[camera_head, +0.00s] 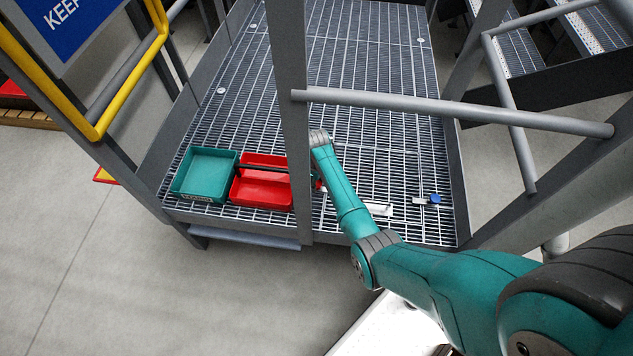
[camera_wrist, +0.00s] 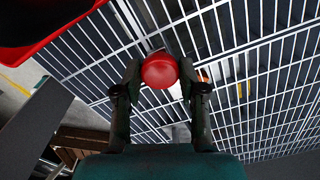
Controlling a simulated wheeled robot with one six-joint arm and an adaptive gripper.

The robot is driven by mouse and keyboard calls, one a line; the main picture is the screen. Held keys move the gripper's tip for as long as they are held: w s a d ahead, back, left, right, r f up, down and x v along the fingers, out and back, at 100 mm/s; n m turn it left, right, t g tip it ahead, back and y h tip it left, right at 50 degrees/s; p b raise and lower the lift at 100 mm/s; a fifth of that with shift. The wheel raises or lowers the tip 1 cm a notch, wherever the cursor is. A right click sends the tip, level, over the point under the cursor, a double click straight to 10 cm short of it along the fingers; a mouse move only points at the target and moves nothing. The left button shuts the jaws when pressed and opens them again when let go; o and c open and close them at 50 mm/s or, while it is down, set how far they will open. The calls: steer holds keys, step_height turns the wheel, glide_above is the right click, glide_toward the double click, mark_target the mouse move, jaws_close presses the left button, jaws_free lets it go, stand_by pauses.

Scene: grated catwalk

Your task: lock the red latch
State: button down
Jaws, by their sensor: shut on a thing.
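The red latch shows in the wrist view as a round red knob (camera_wrist: 160,70) over the grating. My gripper (camera_wrist: 160,84) is shut on this knob, with one dark finger on each side of it. The fingers and knob hide the rest of the latch, so I cannot tell how its bolt stands. In the head view, my gripper (camera_head: 319,182) is low over the grated floor, just right of the red bin. A small bit of red shows there, mostly hidden by my arm.
A red bin (camera_head: 264,203) and a teal bin (camera_head: 184,196) stand side by side left of my gripper. A blue-knobbed latch (camera_head: 434,198) lies to the right, near a pale metal plate (camera_head: 378,209). A grey post (camera_head: 291,110) and rail (camera_head: 450,108) cross the space.

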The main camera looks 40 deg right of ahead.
mark_target(317, 183)
steer(key=c, duration=0.7)
jaws_free()
steer(key=shift+o, duration=0.2)
step_height(317, 183, up, 12)
stand_by(0.3)
